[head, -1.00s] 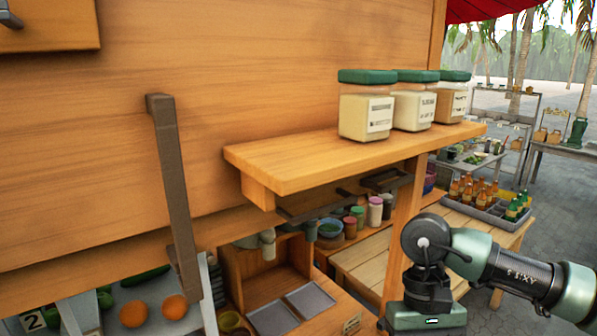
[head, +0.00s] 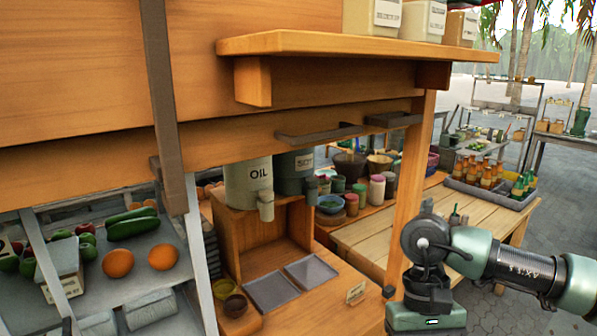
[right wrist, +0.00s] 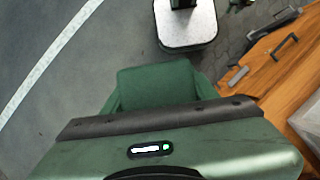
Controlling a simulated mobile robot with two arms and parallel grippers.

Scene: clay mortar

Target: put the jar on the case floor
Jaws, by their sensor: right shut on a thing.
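My right gripper (head: 427,318) is at the bottom right of the head view, beside the wooden stall; its fingers are below the frame. An open wooden case (head: 262,238) stands at lower centre in the head view, right of the fruit. Two grey square plates lie at its front. My left gripper is not in view.
Several labelled jars, such as this one (head: 387,16), stand on the upper shelf (head: 350,42). An oil container (head: 248,182) stands on the case. A wooden post (head: 409,190) rises between the case and my right arm. A slatted table (head: 375,240) lies behind.

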